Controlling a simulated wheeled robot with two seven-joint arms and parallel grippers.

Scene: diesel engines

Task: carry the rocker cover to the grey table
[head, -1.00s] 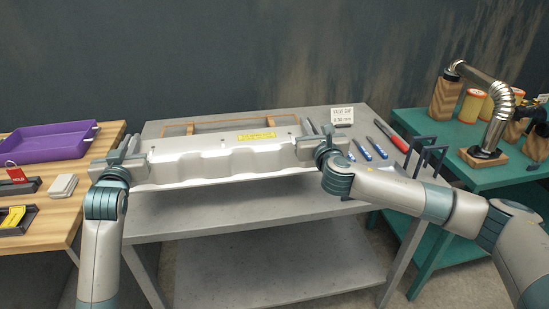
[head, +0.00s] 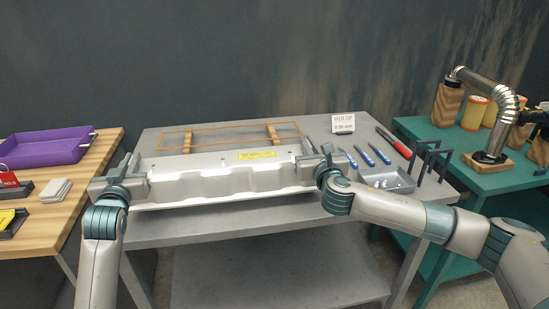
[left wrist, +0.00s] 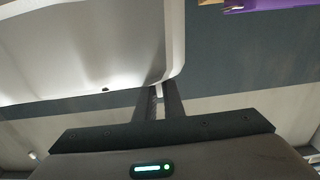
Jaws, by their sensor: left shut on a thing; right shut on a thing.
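The rocker cover (head: 228,182) is a long silver-white casting with a yellow label. It spans my two grippers in the head view, over the front part of the grey table (head: 215,230); I cannot tell any gap below it. My left gripper (head: 137,181) is shut on its left end. My right gripper (head: 312,168) is shut on its right end. In the left wrist view, the cover (left wrist: 90,50) fills the upper left and the left fingers (left wrist: 159,95) meet its edge. The right fingertips are partly hidden.
Behind the cover, an orange-brown outline (head: 230,130) and two wooden blocks (head: 273,134) lie on the table. On its right are a small sign (head: 343,123), blue-handled tools (head: 378,154), a grey tray (head: 388,179) and a dark rack. A wooden bench with a purple tray (head: 45,148) stands left; a green bench stands right.

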